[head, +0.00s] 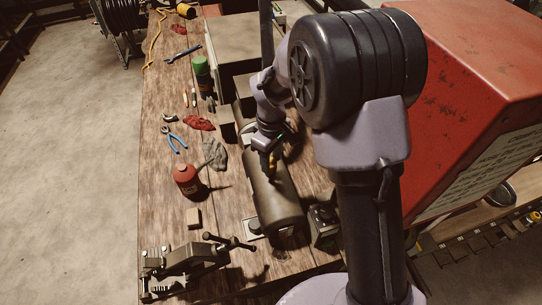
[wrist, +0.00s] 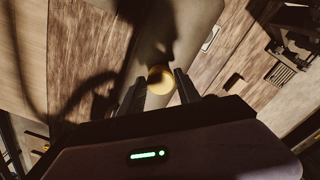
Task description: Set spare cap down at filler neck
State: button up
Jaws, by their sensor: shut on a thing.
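My gripper (head: 271,165) is over the grey-brown cylindrical tank (head: 278,207) on the workbench. In the wrist view my gripper (wrist: 161,85) is shut on the spare cap (wrist: 160,79), a round brass-yellow piece between the two dark fingers. The tank's surface (wrist: 178,22) lies behind the cap, with a dark shadow near it. I cannot tell whether the cap touches the tank. I cannot make out the filler neck; the gripper and shadow may hide it.
A vise-like tool (head: 185,262) stands at the front. A large red machine (head: 480,80) stands at the right.

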jog(key=shift+f+b, duration=0.3)
jog(key=shift+f, duration=0.65)
jog(key=shift+f, duration=0.35)
jog(key=o, duration=1.3)
notch_tip(320, 180, up, 18)
jog(key=p, duration=0.2)
jog(key=shift+f+p, duration=0.25)
jog(key=shift+p, duration=0.05)
